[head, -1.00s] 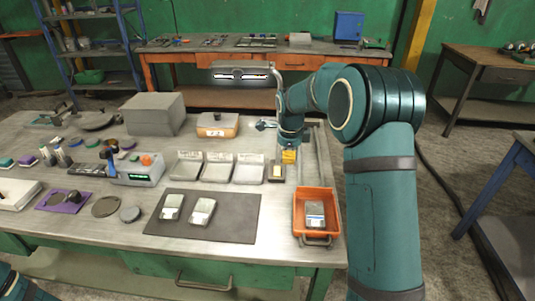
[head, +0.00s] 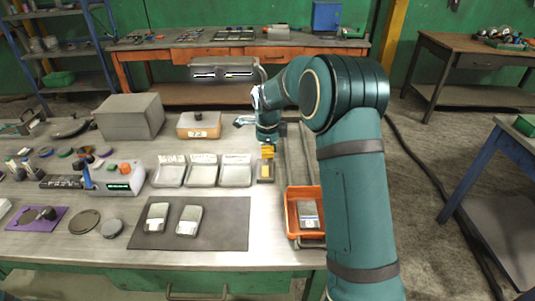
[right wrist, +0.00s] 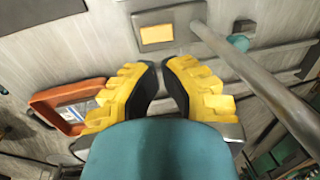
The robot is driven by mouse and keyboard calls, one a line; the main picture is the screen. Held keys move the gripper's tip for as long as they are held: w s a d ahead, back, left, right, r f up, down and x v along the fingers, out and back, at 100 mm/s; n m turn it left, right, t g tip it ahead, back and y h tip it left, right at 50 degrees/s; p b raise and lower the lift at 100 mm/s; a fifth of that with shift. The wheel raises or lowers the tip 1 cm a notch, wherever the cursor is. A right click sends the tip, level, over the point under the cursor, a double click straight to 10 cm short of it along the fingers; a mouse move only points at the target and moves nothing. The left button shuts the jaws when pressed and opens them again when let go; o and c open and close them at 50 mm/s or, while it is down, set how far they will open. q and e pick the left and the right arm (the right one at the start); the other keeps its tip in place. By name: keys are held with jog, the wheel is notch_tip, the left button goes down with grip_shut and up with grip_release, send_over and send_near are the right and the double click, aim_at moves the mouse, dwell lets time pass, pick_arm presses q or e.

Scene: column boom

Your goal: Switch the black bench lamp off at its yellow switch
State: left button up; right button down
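My right gripper (head: 267,153) points down just behind the switch in the head view. In the right wrist view its yellow fingers (right wrist: 160,68) have a narrow gap between the black pads, with nothing between them. The switch lies beyond the fingertips; I cannot tell their height above it. My left gripper is out of view.
A lamp pole (right wrist: 265,85) runs close to the right finger side. An orange bin (head: 291,223) stands in front of the lamp base. Three shallow trays (head: 202,172) sit left of it. A dark mat (head: 225,232) holds two devices.

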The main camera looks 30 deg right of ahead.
aim_at(268, 171)
jog(key=f, duration=0.2)
jog(key=f+b, duration=0.1)
jog(key=f, duration=0.2)
jog(key=w+f, duration=0.1)
jog(key=f, duration=0.1)
jog(key=shift+d+f, duration=0.3)
jog(key=shift+f, duration=0.1)
jog(key=g+p, duration=0.1)
jog(key=p, duration=0.1)
jog(key=y+p, duration=0.1)
jog(key=shift+w+d+f+g+p, duration=0.1)
jog(key=shift+d+f+g+p, duration=0.1)
jog(key=shift+g+p, duration=0.2)
jog(key=shift+a+p, duration=0.1)
jog(key=shift+p, duration=0.2)
jog(key=shift+s+f, duration=0.1)
jog(key=shift+s, duration=0.1)
